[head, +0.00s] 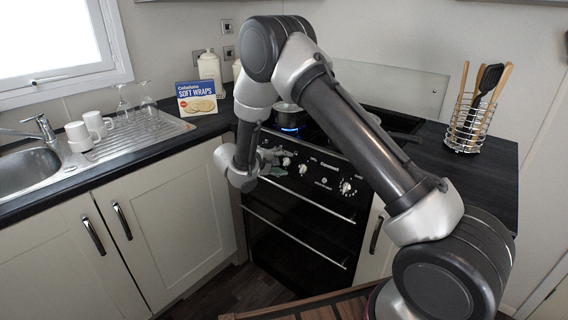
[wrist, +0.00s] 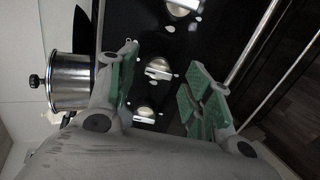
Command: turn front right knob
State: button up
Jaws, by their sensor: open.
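The black cooker (head: 300,215) has a front panel with several silver knobs. No label tells me which is the front right knob. My gripper (head: 272,158) is open and empty in front of the panel's left part. In the wrist view, one knob (wrist: 158,68) shows between the green-padded fingers. Another knob (wrist: 145,112) lies below it, and one more (wrist: 183,7) is at the top edge. I cannot tell whether any finger touches a knob.
A steel pot (head: 290,115) stands on the hob over a blue glow. An oven handle rail (head: 306,202) runs below the knobs. A utensil holder (head: 468,125) stands on the right worktop. A soft wraps box (head: 196,98), mugs (head: 97,123) and sink (head: 28,170) are left.

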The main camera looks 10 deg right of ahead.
jog(key=v, duration=1)
jog(key=shift+s, duration=0.1)
